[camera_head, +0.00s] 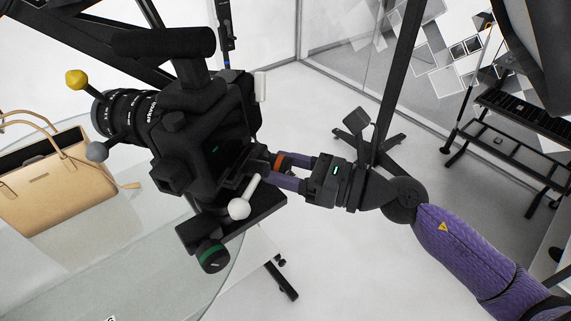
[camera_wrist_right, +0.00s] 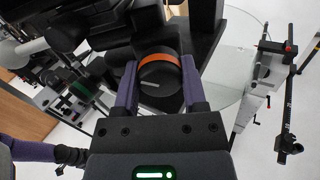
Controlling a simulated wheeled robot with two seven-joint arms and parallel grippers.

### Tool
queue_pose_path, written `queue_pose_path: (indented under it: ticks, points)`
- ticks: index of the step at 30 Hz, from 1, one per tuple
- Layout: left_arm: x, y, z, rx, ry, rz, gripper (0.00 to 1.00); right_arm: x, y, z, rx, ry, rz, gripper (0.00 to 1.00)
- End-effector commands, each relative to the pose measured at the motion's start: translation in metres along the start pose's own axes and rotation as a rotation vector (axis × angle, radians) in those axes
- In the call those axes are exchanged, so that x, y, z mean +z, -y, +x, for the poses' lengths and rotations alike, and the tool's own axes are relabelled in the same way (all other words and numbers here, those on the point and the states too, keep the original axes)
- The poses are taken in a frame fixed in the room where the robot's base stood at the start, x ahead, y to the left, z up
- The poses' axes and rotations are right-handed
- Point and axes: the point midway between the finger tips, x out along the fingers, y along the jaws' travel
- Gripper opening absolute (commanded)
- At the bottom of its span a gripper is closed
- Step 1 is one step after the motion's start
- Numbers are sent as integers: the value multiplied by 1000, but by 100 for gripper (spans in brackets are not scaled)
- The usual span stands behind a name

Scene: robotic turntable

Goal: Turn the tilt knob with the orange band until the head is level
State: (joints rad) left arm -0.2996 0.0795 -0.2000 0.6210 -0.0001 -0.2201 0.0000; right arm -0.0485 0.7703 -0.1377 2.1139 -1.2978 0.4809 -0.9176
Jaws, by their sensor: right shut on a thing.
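The tilt knob is dark with an orange band; it shows in the head view (camera_head: 280,161) and, larger, in the wrist view (camera_wrist_right: 158,72). A pale line marks its face. My right gripper (camera_head: 284,172) is shut on this knob, one purple finger on each side; it also shows in the wrist view (camera_wrist_right: 158,92). The black head (camera_head: 240,205) carries a black video camera (camera_head: 205,130). I cannot tell from these views whether the head is level. My left gripper is not in the head view; a purple arm with a dark end (camera_wrist_right: 70,155) shows at lower left in the wrist view.
A second knob with a green band (camera_head: 212,254) sits low on the head. A glass table (camera_head: 110,275) bears a tan handbag (camera_head: 65,185). A dark stand (camera_head: 368,135) rises behind my right wrist.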

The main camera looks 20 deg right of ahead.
Motion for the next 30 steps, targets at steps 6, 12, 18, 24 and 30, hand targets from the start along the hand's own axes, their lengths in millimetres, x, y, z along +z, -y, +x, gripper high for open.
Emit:
queue_pose_path:
  ticks: [6,12,18,24,30]
  points:
    - [-1,0,-11,-1,0,0,90,3,0,0,-1,0,130,0]
    - [-2,1,-23,-1,0,0,90,3,0,0,-1,1,314,0]
    - [-3,1,-35,-1,0,0,90,3,1,0,-2,0,504,0]
    - [-4,1,-46,-1,0,0,90,3,1,0,-1,1,696,0]
    - [-5,2,-58,-1,0,0,90,3,1,0,-2,1,880,0]
